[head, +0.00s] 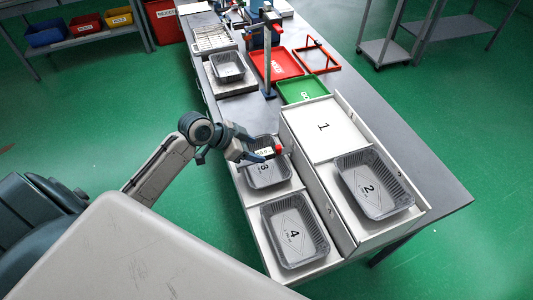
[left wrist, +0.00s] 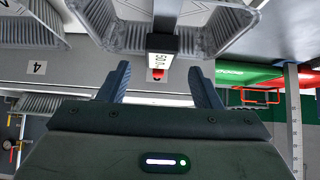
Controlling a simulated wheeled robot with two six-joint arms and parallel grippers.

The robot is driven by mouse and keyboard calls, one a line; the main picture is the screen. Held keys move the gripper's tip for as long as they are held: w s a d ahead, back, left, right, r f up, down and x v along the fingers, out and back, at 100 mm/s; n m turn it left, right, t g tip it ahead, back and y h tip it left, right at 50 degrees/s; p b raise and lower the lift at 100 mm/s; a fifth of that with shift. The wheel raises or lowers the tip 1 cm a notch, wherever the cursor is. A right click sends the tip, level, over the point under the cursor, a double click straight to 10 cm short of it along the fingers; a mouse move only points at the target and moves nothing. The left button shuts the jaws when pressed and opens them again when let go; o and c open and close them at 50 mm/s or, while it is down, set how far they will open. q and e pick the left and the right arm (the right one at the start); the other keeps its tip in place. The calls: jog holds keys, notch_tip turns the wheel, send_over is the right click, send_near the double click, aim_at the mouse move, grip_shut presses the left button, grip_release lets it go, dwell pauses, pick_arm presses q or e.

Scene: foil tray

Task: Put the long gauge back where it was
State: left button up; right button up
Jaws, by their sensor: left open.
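The gauge (head: 265,152) has a white label and a red end. It shows at the numbered-3 foil tray (head: 268,182), partly hidden by my gripper. In the left wrist view the gauge (left wrist: 162,45) is a dark bar with a white label that seems to read 50.0. My left gripper (head: 262,156) is over tray 3. In the left wrist view its two fingers (left wrist: 160,82) are apart, with the gauge's red end between them in the picture. I cannot tell whether they touch it. My right gripper is out of view.
Foil trays stand on spots 2 (head: 402,205) and 4 (head: 318,255); the spot 1 plate (head: 325,127) is bare. A tall post (head: 267,70) rises behind tray 3. Red (head: 275,62) and green (head: 303,89) trays lie further back, with another foil tray (head: 228,77) at left.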

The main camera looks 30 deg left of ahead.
aim_at(264, 152)
pick_arm(q)
jog(key=shift+w+d+f, duration=0.1)
jog(key=shift+w+f, duration=0.1)
jog(key=shift+f, duration=0.1)
jog(key=shift+w+f+p, duration=0.1)
jog(key=shift+p, duration=0.2)
jog(key=shift+w+d+f+p, duration=0.2)
jog(key=shift+p, duration=0.1)
jog(key=p+x, duration=0.1)
jog(key=x, duration=0.2)
jog(key=shift+d+p, duration=0.2)
jog(key=shift+p, duration=0.1)
jog(key=shift+w+d+f, duration=0.15)
jog(key=shift+w+f, duration=0.05)
jog(key=shift+f, duration=0.2)
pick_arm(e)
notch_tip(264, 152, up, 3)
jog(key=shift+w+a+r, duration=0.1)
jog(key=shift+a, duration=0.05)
pick_arm(q)
jog(key=c, duration=1.2)
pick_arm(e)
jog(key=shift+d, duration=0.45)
pick_arm(q)
jog(key=shift+c, duration=0.2)
